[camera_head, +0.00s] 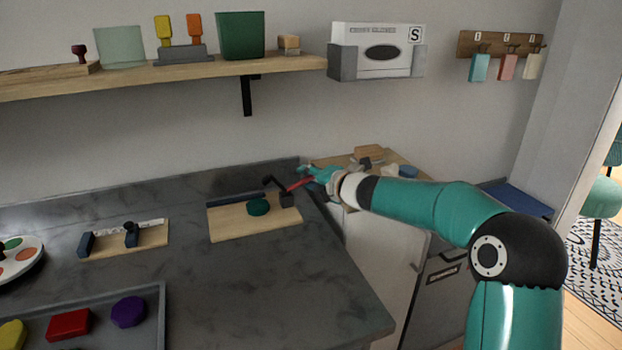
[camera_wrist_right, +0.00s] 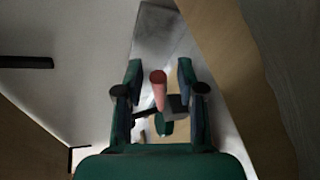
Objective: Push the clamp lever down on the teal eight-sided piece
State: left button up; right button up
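The dark teal eight-sided piece (camera_head: 258,207) lies flat on a light wooden board (camera_head: 232,228) on the grey counter. A black clamp (camera_head: 287,199) stands at the board's right edge, with its red lever (camera_head: 298,185) slanting up to the right. My right gripper (camera_head: 309,172) is at the lever's upper end. In the right wrist view the two fingers of the gripper (camera_wrist_right: 158,72) are spread wide, with the red lever (camera_wrist_right: 159,92) between them and visible gaps on both sides. The piece (camera_wrist_right: 167,127) shows partly, below the lever. My left gripper is not in view.
A second board (camera_head: 152,242) with dark fittings lies to the left. A grey tray (camera_head: 155,308) with coloured pieces is at the front left. A shelf (camera_head: 190,73) hangs above. The counter's front right is clear.

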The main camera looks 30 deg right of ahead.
grip_shut()
dwell(0.3)
